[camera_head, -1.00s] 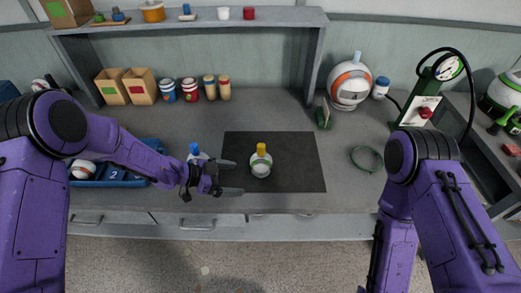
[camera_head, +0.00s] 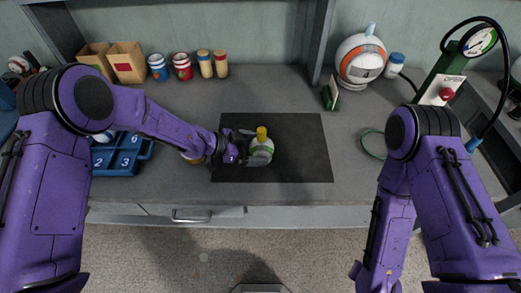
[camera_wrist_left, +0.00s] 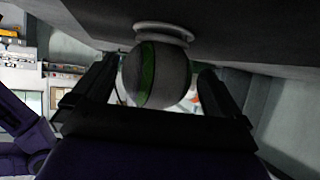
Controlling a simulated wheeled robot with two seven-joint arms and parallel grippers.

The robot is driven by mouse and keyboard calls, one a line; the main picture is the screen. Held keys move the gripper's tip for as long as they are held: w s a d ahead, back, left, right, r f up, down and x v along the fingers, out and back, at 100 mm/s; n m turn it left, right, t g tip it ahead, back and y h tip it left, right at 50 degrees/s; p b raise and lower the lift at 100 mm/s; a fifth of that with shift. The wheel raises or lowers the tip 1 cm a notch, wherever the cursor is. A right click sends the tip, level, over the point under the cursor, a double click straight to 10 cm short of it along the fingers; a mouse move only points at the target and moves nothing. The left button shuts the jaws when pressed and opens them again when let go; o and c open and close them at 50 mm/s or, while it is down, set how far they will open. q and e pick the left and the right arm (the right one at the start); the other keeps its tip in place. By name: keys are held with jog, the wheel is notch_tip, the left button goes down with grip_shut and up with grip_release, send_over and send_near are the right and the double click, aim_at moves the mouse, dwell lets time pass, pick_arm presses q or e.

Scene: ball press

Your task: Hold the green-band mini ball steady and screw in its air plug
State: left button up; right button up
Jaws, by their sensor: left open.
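The green-band mini ball (camera_head: 261,152) is white with a green band and sits on the dark mat (camera_head: 300,150). A yellow plug (camera_head: 262,133) stands upright at its top. My left gripper (camera_head: 247,146) is open and level with the ball, its fingers reaching around it from the left. In the left wrist view the ball (camera_wrist_left: 158,75) lies between the two spread fingers, with a gap visible on the right side. A pale ring (camera_wrist_left: 164,33) shows against the ball's base side. My right arm hangs at the right; its gripper is out of frame.
A blue numbered tray (camera_head: 122,163) stands left of the mat. Another small object (camera_head: 191,158) is mostly hidden by my left wrist. Boxes, cans and an orange-white ball (camera_head: 361,61) stand at the back. The gauge pump (camera_head: 447,80) is at the right. The mat's right half is clear.

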pick_arm(q)
jog(key=shift+d+f, duration=0.25)
jog(key=shift+d, duration=0.4)
jog(key=shift+w, duration=0.1)
dwell(0.5)
jog(key=c, duration=0.6)
jog(key=shift+c, duration=0.2)
